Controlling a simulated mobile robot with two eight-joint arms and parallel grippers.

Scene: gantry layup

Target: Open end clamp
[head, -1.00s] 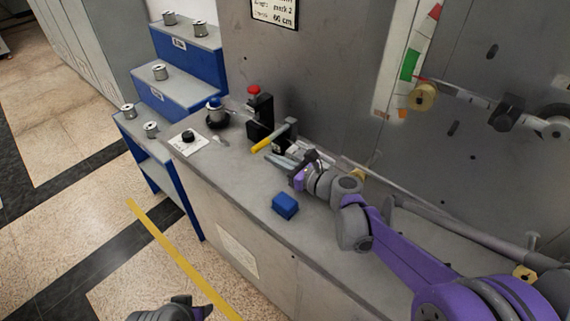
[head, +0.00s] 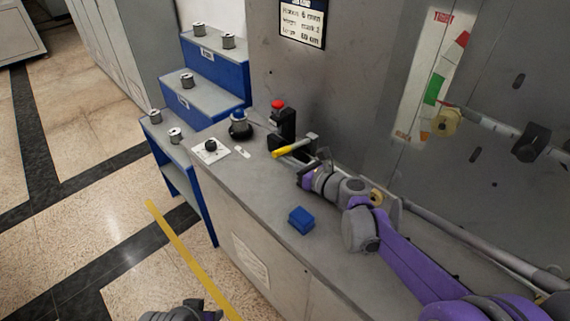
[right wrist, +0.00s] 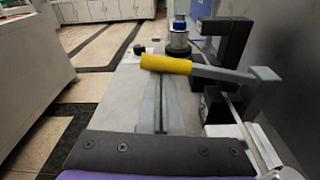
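The end clamp is a dark bracket (head: 283,126) on the bench top, with a grey lever ending in a yellow handle (head: 285,151). In the right wrist view the yellow handle (right wrist: 166,64) lies across the picture, just at my fingertips. Its grey arm runs right to a grey upright post (right wrist: 263,92). My right gripper (right wrist: 160,85) has its two grey fingers side by side with only a thin gap, and nothing shows between them. Whether they touch the handle is unclear. My left gripper (head: 183,313) is at the bottom edge of the head view, its fingers not clear.
A blue block (head: 301,220) lies on the bench near its front edge. A red knob (head: 277,104), a blue-topped round fitting (head: 240,126) and a black knob on a white card (head: 210,146) are near the clamp. Blue steps (head: 215,75) with several spools stand beyond. A grey wall closes the back.

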